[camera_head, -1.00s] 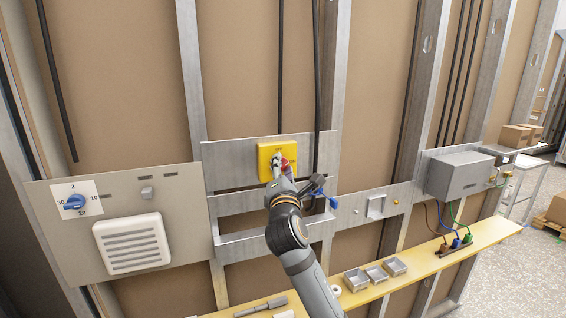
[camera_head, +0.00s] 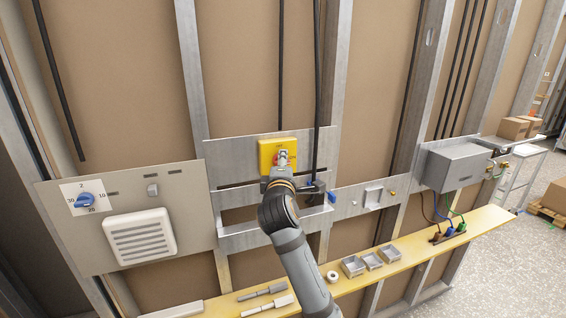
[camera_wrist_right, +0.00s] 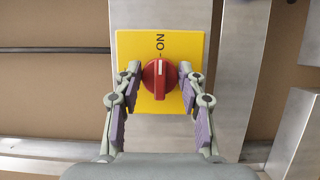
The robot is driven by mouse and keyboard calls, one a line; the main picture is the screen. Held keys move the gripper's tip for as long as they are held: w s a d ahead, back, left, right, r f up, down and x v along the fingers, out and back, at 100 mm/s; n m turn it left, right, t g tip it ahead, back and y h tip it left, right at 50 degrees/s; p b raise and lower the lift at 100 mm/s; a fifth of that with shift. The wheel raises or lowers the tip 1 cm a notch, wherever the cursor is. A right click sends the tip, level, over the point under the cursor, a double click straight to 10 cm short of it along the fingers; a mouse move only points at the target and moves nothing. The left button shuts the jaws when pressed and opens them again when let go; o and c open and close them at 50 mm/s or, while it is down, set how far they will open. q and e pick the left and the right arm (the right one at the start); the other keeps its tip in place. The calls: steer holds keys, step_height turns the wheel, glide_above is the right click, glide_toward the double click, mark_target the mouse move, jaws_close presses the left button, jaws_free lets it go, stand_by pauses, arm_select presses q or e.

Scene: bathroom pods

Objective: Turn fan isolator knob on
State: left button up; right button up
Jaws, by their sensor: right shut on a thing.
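The fan isolator is a yellow square plate (camera_wrist_right: 190,45) with a round red knob (camera_wrist_right: 159,78) and "ON" lettering near its top edge in the wrist view. The knob's grip bar stands upright there, its white mark toward the lettering. My right gripper (camera_wrist_right: 160,76) has one finger on each side of the knob and is shut on it. In the head view the yellow plate (camera_head: 266,150) is on a metal panel, and my right gripper (camera_head: 282,157) covers most of the knob. My left gripper is not in view.
A blue dial (camera_head: 86,200) and a white vent (camera_head: 140,238) are on the left panel. A grey box (camera_head: 458,165) is on the wall at right. A yellow shelf (camera_head: 405,250) below holds small metal boxes and tools. A black cable hangs just right of the isolator.

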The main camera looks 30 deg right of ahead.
stand_by(0.4)
steer(key=o, duration=1.2)
